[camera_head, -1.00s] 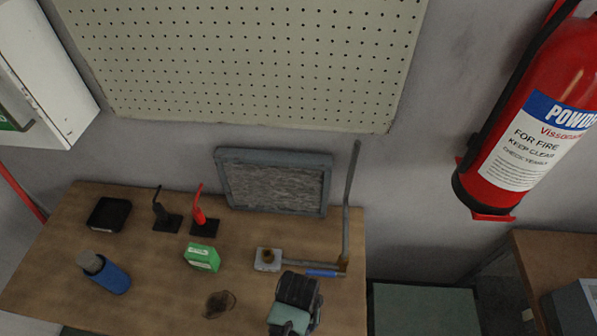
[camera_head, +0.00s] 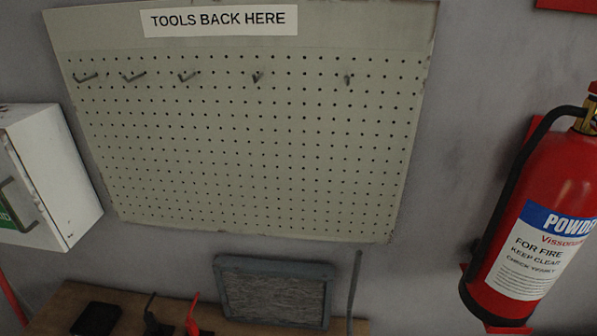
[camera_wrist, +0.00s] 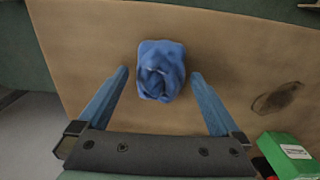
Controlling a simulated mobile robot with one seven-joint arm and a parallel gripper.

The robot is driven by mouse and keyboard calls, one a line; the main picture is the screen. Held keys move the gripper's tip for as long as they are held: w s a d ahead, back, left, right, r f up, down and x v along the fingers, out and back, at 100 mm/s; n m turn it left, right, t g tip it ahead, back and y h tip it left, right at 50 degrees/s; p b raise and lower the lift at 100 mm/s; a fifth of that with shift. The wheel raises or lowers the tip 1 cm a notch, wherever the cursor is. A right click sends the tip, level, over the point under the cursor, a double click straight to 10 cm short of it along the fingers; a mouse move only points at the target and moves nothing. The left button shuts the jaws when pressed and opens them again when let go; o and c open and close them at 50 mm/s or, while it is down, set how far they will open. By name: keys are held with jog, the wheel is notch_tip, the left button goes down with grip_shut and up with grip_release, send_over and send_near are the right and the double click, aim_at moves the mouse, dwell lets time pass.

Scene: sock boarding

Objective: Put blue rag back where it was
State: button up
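The blue rag (camera_wrist: 160,88) lies crumpled on the brown tabletop (camera_wrist: 100,45) in the wrist view. My gripper (camera_wrist: 160,72) is open above the table, with one blue finger on each side of the rag. A gap shows between the rag and each finger, so nothing is held. The head view shows neither the rag nor my gripper. A pegboard (camera_head: 250,160) hangs on the wall there under a "TOOLS BACK HERE" sign (camera_head: 220,21). Its hooks (camera_head: 187,76) are empty.
A green box (camera_wrist: 291,152) and a dark stain (camera_wrist: 278,97) are right of the rag. A grey framed panel (camera_head: 274,290) stands against the wall. A white cabinet (camera_head: 55,170) is at left and a red extinguisher (camera_head: 535,235) at right.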

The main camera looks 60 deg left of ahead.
jog(key=shift+r, duration=0.1)
notch_tip(320, 180, up, 12)
dwell(0.5)
jog(key=shift+w, duration=0.1)
